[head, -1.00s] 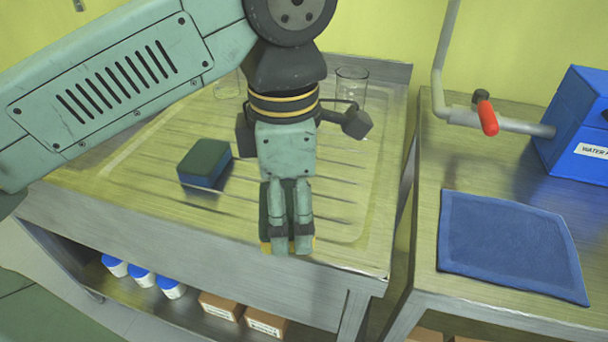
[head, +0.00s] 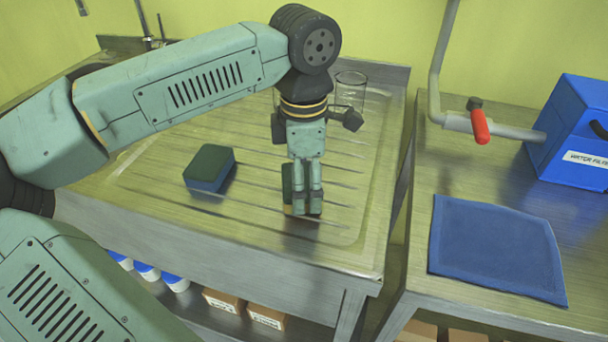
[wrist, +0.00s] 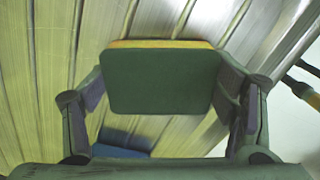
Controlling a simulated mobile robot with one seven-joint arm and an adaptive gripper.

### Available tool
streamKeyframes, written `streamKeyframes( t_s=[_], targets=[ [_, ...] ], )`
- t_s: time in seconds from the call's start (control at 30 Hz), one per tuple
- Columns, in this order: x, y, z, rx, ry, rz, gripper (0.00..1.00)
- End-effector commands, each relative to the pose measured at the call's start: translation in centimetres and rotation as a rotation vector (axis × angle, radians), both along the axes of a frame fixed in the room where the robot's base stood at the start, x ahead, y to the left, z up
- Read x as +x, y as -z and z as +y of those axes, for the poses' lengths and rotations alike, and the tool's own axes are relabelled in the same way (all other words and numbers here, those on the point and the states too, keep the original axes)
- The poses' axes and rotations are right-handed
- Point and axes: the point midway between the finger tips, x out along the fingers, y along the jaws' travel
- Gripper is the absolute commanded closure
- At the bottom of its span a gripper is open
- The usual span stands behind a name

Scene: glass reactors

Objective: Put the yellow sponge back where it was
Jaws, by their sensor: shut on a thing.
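The yellow sponge (wrist: 160,80) is held between my gripper's two fingers in the wrist view. Its dark green scouring face is towards the camera and a thin yellow edge shows along its top. In the head view only a sliver of the sponge (head: 287,190) shows, because the fingers hide most of it. My gripper (head: 308,212) points down over the right part of the ribbed steel drainboard (head: 250,228). It is shut on the sponge. I cannot tell whether the sponge touches the drainboard.
A blue sponge with a dark green top (head: 209,168) lies on the drainboard left of my gripper. A glass beaker (head: 350,92) stands behind. A blue mat (head: 495,248) and a blue box (head: 580,130) are on the right bench, beyond a gap. The drainboard's front left is clear.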

Motion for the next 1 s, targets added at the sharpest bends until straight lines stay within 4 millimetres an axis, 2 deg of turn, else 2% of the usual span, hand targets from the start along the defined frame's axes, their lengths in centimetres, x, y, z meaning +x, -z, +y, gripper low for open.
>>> streamKeyframes(
  t_s=[0.23,0.27,0.57,0.87,1.0],
  targets=[
    [-0.02,0.51,-0.01,0.000,0.000,0.000,0.44],
    [-0.02,0.46,-0.01,0.000,0.000,0.000,0.21],
    [-0.03,0.32,-0.01,0.000,0.000,0.001,0.02],
    [-0.03,0.27,-0.01,0.000,0.000,0.001,0.02],
    [0.01,-0.38,-0.01,0.000,0.000,-0.001,0.02]
  ],
)
